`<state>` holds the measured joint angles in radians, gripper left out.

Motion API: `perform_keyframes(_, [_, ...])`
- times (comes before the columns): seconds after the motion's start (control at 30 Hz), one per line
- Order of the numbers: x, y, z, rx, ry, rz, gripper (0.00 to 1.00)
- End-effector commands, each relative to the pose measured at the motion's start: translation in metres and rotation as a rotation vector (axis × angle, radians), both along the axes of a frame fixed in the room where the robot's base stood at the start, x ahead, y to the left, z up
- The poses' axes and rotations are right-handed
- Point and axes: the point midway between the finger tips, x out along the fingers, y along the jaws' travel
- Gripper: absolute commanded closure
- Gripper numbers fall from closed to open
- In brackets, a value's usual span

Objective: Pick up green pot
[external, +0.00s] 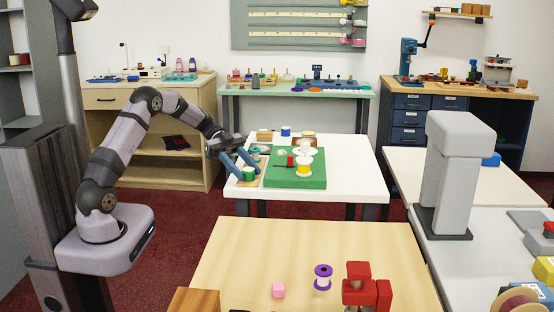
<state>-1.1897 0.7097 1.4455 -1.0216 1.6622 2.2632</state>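A small green pot (250,174) stands at the left side of the white table, on or just over a tan tray (245,184). My gripper (249,172) points down at it from the left, with its two blue fingers apart, one on each side of the pot. At this size I cannot tell whether the fingers touch the pot or leave a gap.
A green board (296,182) lies right beside the pot, bearing a yellow spool (303,168), a red item (290,161) and white pieces. A blue-and-white spool (286,131) and a brown item (302,139) stand behind. The white table's right side (355,175) is clear.

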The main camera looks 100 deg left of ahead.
Motion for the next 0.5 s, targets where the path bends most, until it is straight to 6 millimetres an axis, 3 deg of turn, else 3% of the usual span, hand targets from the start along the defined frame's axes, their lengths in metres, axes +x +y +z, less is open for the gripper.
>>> perform_keyframes(0.03, [-0.0001,0.0001,0.0001,0.000,0.000,0.000,0.71])
perform_keyframes(0.1, [-0.0001,0.0001,0.0001,0.000,0.000,0.000,0.88])
perform_keyframes(0.13, [-0.0001,0.0001,0.0001,0.000,0.000,0.000,0.92])
perform_keyframes(0.5, [-0.0001,0.0004,0.0049,0.000,0.000,0.000,0.92])
